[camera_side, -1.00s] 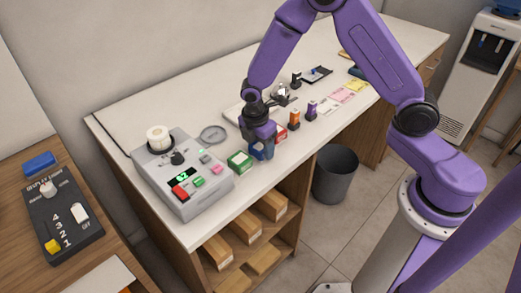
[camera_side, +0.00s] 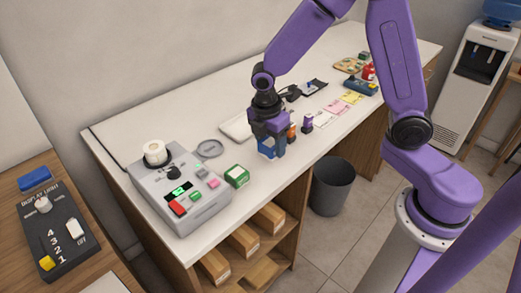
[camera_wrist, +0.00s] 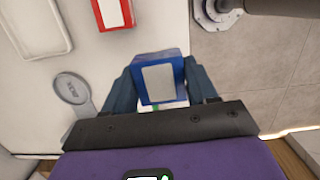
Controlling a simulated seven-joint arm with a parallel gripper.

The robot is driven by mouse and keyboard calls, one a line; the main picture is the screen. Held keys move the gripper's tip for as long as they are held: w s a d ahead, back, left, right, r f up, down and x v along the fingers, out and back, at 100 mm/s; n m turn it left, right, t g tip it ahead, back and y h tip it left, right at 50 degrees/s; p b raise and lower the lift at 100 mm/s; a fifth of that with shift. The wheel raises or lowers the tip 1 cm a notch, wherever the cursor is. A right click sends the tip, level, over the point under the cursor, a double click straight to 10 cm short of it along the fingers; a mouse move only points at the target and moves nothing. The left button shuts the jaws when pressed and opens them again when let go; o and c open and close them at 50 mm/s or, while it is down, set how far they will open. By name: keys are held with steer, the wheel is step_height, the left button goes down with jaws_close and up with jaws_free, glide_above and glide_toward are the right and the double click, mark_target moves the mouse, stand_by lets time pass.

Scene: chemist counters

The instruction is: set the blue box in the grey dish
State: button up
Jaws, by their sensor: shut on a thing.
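The blue box (camera_side: 268,149) with a white label is held between my gripper's fingers (camera_side: 271,142). In the wrist view the blue box (camera_wrist: 162,62) sits upright between both fingers (camera_wrist: 161,88). It appears raised above the counter near the front edge, though the exact height is hard to tell. The grey dish (camera_side: 209,148) is round and shallow, and lies on the counter to the left of my gripper, behind the green box. It also shows in the wrist view (camera_wrist: 71,88), left of the fingers, and looks empty.
The green box (camera_side: 237,175) stands left of my gripper, near a grey machine (camera_side: 182,188). A red box (camera_wrist: 113,13) and a white tray (camera_wrist: 35,27) lie beyond in the wrist view. A bin (camera_side: 331,185) is on the floor.

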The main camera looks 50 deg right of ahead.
steer(key=s+d+r, duration=0.2)
steer(key=s+r, duration=0.3)
steer(key=s, duration=0.5)
glide_above(212, 148)
steer(key=f, duration=0.8)
steer(key=shift+s+a+f, duration=0.15)
steer(key=shift+a+f, duration=0.15)
steer(key=shift+f, duration=0.3)
steer(key=shift+w+f, duration=0.2)
steer(key=shift+f, duration=1.3)
steer(key=shift+f, duration=0.4)
